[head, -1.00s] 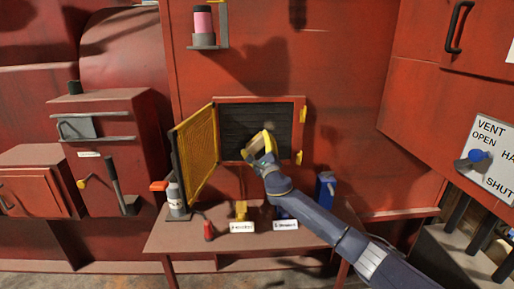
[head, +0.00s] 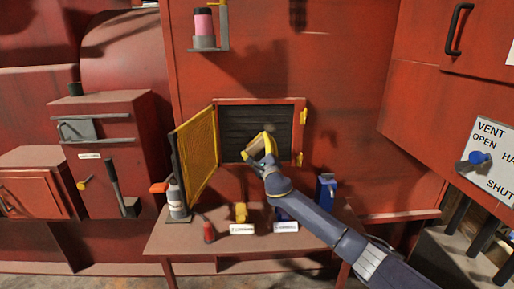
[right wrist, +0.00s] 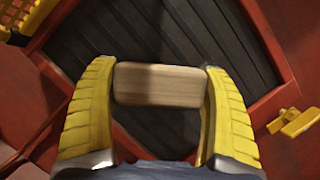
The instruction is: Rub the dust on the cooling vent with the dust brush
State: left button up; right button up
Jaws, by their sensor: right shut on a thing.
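The cooling vent (head: 252,122) is a dark slatted panel in a red frame, with its yellow mesh door (head: 198,155) swung open to the left. The slats also show in the right wrist view (right wrist: 205,45). My right gripper (head: 262,146) is in front of the vent's lower right part. Its yellow fingers (right wrist: 160,95) are shut on the pale wooden block of the dust brush (right wrist: 158,84). The brush's bristles are hidden, so I cannot tell whether they touch the slats. No dust stands out clearly. My left gripper is not in view.
A narrow red table (head: 185,240) stands below the vent. It holds a spray bottle (head: 175,198), a red item (head: 208,232), a yellow item (head: 240,212), a blue container (head: 326,188) and white labels. The vent lever panel (head: 492,160) is at the right.

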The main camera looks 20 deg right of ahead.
jog(key=shift+w+d, duration=0.2)
jog(key=shift+w, duration=0.6)
jog(key=shift+d, duration=0.15)
